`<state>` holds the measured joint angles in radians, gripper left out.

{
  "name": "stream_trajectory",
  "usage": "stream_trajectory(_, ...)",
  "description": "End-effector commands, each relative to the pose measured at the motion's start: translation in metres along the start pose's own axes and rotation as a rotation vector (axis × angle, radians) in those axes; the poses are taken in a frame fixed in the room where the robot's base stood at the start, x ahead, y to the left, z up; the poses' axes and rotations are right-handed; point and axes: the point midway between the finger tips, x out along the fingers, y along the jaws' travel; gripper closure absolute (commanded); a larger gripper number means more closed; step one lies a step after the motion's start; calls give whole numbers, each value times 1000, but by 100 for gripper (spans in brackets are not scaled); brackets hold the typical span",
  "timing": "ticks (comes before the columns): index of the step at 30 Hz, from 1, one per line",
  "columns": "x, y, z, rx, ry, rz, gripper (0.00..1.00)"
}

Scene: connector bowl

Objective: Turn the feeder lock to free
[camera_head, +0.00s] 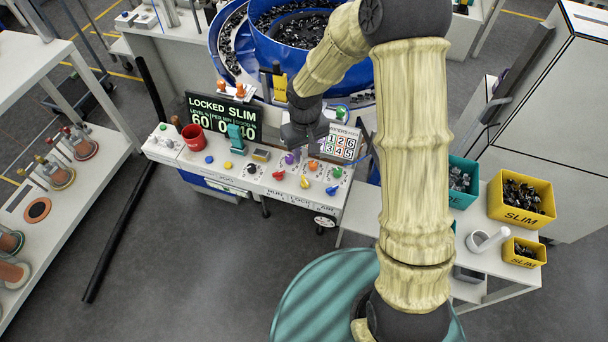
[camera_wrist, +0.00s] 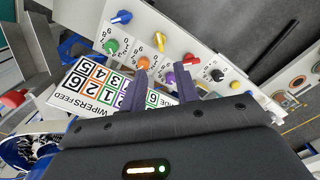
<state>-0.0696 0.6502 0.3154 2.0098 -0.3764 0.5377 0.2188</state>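The control console (camera_head: 222,178) has a display (camera_head: 222,117) reading "LOCKED SLIM". Its front edge carries small labels, one seemingly reading "LOCK" (camera_head: 299,201). I cannot tell which control is the feeder lock. Candidate knobs include a black one (camera_head: 252,168), a red one (camera_head: 278,175), a yellow one (camera_head: 304,181) and a purple one (camera_head: 290,158). My gripper (camera_head: 303,138) hangs over the console's back right part. In the wrist view my gripper (camera_wrist: 162,75) has its two dark fingers apart, with the purple knob (camera_wrist: 169,78) showing between them. Contact cannot be told.
A numbered card (camera_head: 339,143) stands beside my gripper; it also shows in the wrist view (camera_wrist: 95,85). A red cup (camera_head: 193,137) and a teal lever (camera_head: 236,137) are on the console. A blue bowl feeder (camera_head: 285,50) stands behind. Yellow bins (camera_head: 521,199) are at right.

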Motion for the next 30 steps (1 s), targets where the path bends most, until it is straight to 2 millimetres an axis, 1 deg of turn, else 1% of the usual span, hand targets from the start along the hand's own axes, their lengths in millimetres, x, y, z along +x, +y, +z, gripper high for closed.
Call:
stream_trajectory(1,9,-1,1,-1,-5,-2,69)
stream_trajectory(6,37,-2,1,-3,-5,-1,69)
stream_trajectory(15,83,-3,1,-6,-4,-1,69)
stream_trajectory(21,110,-3,0,-6,-2,0,69)
stream_trajectory(26,124,-3,0,-5,-1,-1,69)
stream_trajectory(30,127,-3,0,-5,0,0,69)
